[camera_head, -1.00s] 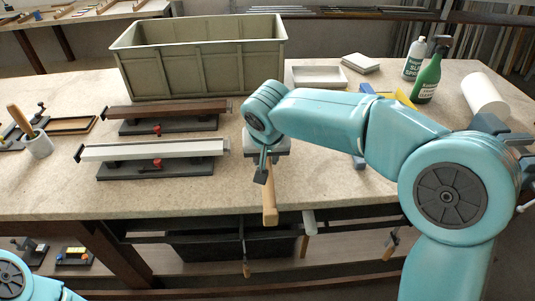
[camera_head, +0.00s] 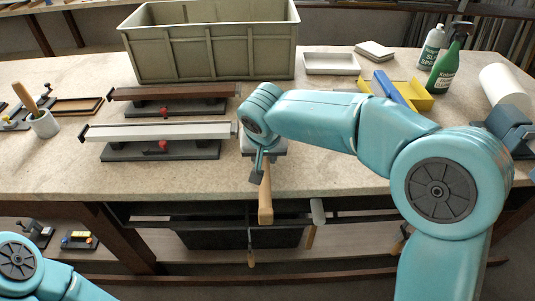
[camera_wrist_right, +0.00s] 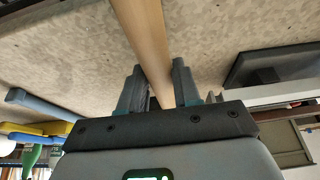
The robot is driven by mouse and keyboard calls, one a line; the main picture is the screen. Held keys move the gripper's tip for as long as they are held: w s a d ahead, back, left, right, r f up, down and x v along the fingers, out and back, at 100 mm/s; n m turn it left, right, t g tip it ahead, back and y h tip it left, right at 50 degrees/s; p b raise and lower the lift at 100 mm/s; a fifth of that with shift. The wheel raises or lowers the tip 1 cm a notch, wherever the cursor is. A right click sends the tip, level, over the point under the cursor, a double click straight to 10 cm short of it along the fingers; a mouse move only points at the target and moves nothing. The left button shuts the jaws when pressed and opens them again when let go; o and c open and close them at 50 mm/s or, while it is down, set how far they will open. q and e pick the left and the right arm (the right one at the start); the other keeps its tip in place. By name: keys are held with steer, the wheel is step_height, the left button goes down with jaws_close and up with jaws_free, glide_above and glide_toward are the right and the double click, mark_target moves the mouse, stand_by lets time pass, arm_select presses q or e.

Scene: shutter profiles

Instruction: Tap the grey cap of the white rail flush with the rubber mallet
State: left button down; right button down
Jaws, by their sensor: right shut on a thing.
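The white rail (camera_head: 165,131) lies level on a dark stand with a red clamp (camera_head: 163,147), left of my right gripper. A small dark grey end piece, apparently the cap (camera_head: 234,129), shows at its right end. My right gripper (camera_head: 262,168) points down over the table's front edge, right of and nearer than that end. It is shut on the mallet's wooden handle (camera_head: 265,203). The handle also runs between the fingers (camera_wrist_right: 152,88) in the right wrist view. The mallet's head cannot be made out. Part of my left arm shows at lower left; its gripper is out of view.
A brown rail (camera_head: 172,93) on a similar stand lies behind the white one. A large green-grey bin (camera_head: 210,45) stands behind. A cup (camera_head: 44,124) with a wooden-handled tool stands left. A yellow box (camera_head: 420,100), bottles and a paper roll (camera_head: 502,88) are right.

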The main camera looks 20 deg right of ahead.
steer(key=a, duration=0.2)
steer(key=w+a, duration=0.1)
steer(key=shift+a+r, duration=0.1)
steer(key=shift+a, duration=0.3)
steer(key=shift+s+d, duration=0.1)
steer(key=shift+d, duration=0.5)
steer(key=shift+s+d+b, duration=0.35)
steer(key=shift+d+b, duration=0.05)
steer(key=shift+d, duration=0.5)
steer(key=shift+a, duration=0.1)
